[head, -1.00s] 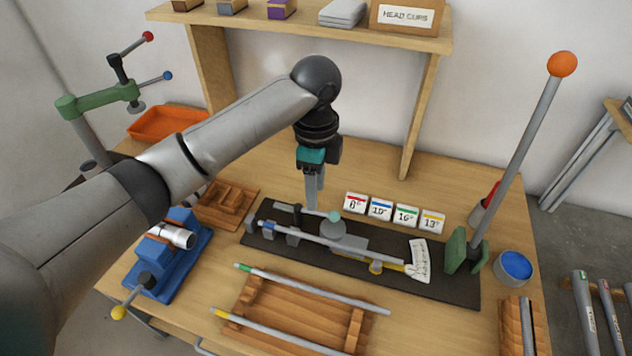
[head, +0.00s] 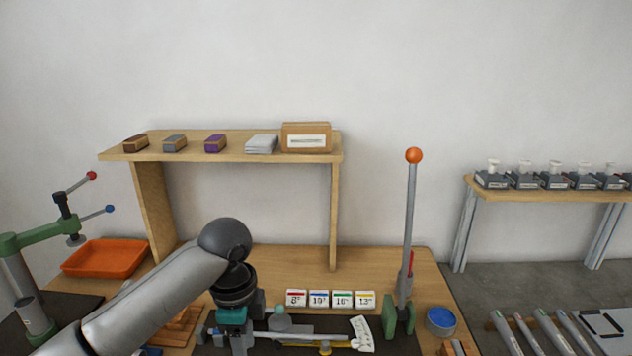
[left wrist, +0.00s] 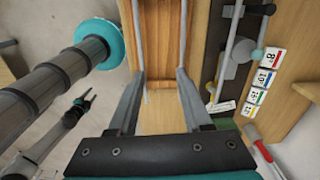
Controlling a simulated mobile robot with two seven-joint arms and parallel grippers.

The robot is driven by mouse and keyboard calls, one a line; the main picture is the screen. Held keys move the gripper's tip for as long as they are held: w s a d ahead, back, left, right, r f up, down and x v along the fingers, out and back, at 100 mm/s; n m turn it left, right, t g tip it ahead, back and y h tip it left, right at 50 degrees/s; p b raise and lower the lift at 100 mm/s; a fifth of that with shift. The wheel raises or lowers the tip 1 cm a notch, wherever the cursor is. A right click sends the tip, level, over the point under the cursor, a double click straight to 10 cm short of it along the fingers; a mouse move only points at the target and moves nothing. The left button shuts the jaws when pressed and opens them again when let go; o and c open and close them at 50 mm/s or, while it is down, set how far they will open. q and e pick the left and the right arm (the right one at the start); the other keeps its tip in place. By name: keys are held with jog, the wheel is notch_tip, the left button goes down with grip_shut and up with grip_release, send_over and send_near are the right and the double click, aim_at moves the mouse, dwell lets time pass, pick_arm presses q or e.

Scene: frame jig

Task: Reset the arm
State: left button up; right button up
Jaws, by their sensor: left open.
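My left gripper (head: 238,345) hangs down at the lower edge of the head view, its tips near the frame bottom. In the left wrist view its two fingers (left wrist: 159,76) are apart with nothing held between them. Beyond them lies a wooden cradle (left wrist: 165,50) with thin tubes along its sides. A tall grey lever with an orange ball (head: 413,156) stands nearly upright in a green bracket (head: 398,316) at the jig's right end. A dark forked shape (left wrist: 85,102), possibly my right gripper, shows at the wrist view's left; its jaw state is unclear.
The jig's white scale plate (head: 362,333) and several number cards (head: 330,299) stand right of my gripper. A shelf (head: 230,157) rises behind. An orange tray (head: 105,258) and green clamp stand (head: 30,285) are left. A blue tin (head: 440,319) is right of the lever.

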jog(key=w, duration=0.5)
pick_arm(q)
jog(key=s+d+f+n+t+h, duration=0.2)
jog(key=s+d+f+n+h, duration=0.1)
jog(key=s+d+f+n, duration=0.45)
jog(key=s+a+f+n+t+y, duration=0.25)
jog(key=s+a+n, duration=0.55)
jog(key=s+a, duration=0.45)
jog(key=s+f+g+b, duration=0.25)
jog(key=f+b, duration=0.45)
jog(key=f, duration=2.3)
jog(key=s+a+f+g+b, duration=0.1)
jog(key=s+f+b, duration=0.5)
jog(key=s+f, duration=1)
notch_tip(320, 180, down, 3)
jog(key=shift+a+r+y, duration=0.1)
jog(key=shift+a+y, duration=0.25)
jog(key=shift+a, duration=0.15)
pick_arm(e)
notch_tip(320, 180, down, 13)
jog(key=s, duration=0.2)
